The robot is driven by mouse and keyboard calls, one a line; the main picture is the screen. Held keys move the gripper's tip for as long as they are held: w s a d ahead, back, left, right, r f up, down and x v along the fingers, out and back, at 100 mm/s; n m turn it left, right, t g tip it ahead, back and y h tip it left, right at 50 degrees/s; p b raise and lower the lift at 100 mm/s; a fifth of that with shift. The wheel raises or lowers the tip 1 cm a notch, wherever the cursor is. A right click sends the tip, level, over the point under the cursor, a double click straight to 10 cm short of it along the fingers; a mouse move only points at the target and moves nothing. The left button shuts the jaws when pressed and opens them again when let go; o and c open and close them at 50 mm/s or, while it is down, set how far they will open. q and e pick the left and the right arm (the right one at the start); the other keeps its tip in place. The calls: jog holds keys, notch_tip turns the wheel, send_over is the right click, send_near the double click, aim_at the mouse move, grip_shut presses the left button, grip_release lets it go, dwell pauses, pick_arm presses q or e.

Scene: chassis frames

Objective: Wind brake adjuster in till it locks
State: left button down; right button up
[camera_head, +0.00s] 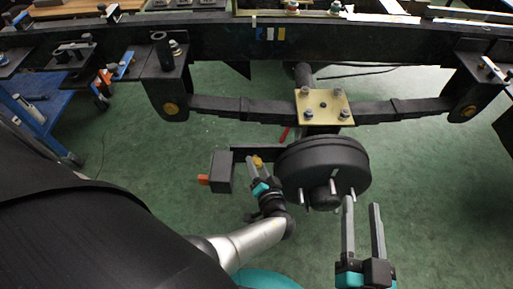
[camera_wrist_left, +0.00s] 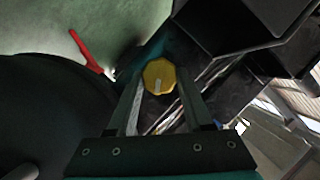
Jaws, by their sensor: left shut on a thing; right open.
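The brake adjuster is a yellow, many-sided knob (camera_head: 257,161) with a pale mark on its face, beside the black brake drum (camera_head: 322,165). It also shows in the left wrist view as the knob (camera_wrist_left: 160,77) between my fingertips. My left gripper (camera_head: 258,164) reaches up from below and is shut on the knob; its fingers partly hide it in the head view. The left wrist view shows my left gripper (camera_wrist_left: 161,92) with one finger on each side of the knob. My right gripper (camera_head: 361,205) is open and empty, just below and right of the drum.
A black box with an orange end (camera_head: 222,172) stands left of the knob. A leaf spring (camera_head: 235,108) with a yellow plate (camera_head: 323,106) runs above the drum under the black frame rail (camera_head: 215,42). A blue bench (camera_head: 45,105) is at left. Green floor lies below.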

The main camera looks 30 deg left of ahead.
pick_arm(q)
jog(key=shift+w+m, duration=0.15)
jog(key=shift+m, duration=0.25)
dwell(0.3)
jog(key=shift+c, duration=1.5)
grip_release()
